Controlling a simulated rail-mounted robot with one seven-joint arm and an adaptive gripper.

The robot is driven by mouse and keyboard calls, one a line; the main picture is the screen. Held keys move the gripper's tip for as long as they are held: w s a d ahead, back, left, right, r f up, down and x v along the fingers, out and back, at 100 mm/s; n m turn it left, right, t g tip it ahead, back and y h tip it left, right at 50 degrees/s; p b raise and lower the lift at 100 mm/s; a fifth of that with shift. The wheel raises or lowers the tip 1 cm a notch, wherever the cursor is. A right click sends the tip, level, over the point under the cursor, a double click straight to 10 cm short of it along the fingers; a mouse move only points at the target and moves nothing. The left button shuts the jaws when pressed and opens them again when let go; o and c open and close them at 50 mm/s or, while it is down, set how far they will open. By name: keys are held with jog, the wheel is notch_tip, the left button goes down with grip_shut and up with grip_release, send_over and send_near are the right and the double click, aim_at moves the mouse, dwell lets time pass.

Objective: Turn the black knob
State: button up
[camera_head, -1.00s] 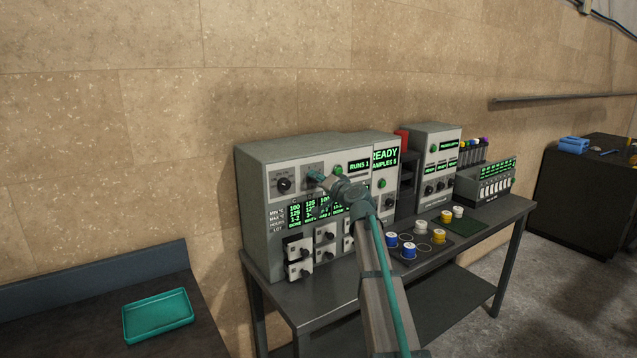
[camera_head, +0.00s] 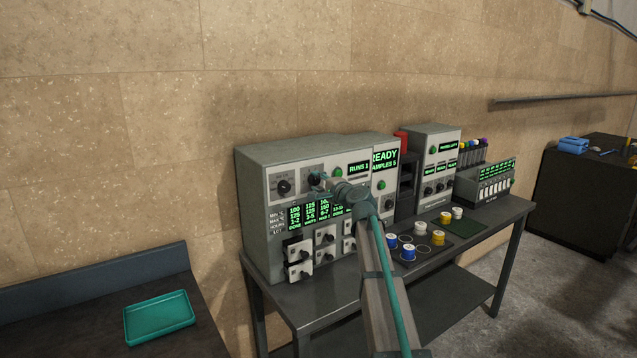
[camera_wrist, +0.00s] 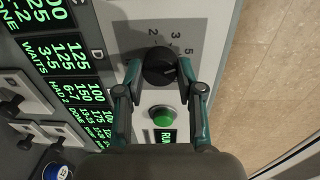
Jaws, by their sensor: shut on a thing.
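The black knob (camera_wrist: 160,66) sits on a grey panel with a numbered dial in the wrist view. My gripper (camera_wrist: 160,71) has one fingertip on each side of the knob and is shut on it. In the head view, my gripper (camera_head: 316,180) is at the upper front of the left grey machine (camera_head: 262,163), and it mostly covers this knob. A second black knob (camera_head: 283,186) on a dial shows uncovered just to its left.
A green button (camera_wrist: 163,117) is close to the fingers, with a RUNS display beside it. Lit text panels (camera_head: 312,211) and several small drawers with black knobs lie below. A teal tray (camera_head: 158,317) rests on the left bench. Coloured-capped containers stand on the table at right.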

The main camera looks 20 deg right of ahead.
dwell(0.4)
jog(key=o, duration=1.2)
jog(key=shift+c, duration=0.2)
jog(key=shift+s, duration=0.1)
jog(key=v, duration=1.1)
jog(key=shift+s+d, duration=0.15)
jog(key=shift+s, duration=0.25)
